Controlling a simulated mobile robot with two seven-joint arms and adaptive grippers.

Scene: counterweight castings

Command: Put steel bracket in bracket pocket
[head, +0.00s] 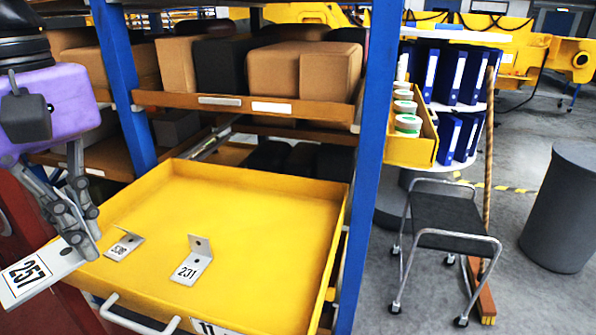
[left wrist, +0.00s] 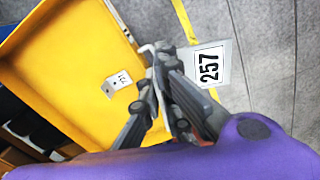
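My left gripper (head: 82,232) is shut on a flat steel bracket (head: 28,282) labelled 257, held at the front left edge of a pulled-out yellow drawer. In the left wrist view the held bracket (left wrist: 211,66) sticks out from the fingertips (left wrist: 165,75), beyond the drawer's edge. Two other L-shaped steel brackets stand apart on the drawer floor: one marked 231 (head: 191,268) and a smaller-looking one (head: 124,246) further left. No separate bracket pocket can be made out. My right gripper is not in view.
The yellow drawer (head: 262,225) is mostly bare inside and has a front handle. Blue rack posts (head: 372,130) stand beside it. Cardboard boxes (head: 330,75) fill the shelf above. A black-seated stool (head: 450,215) and grey bin (head: 565,210) stand right.

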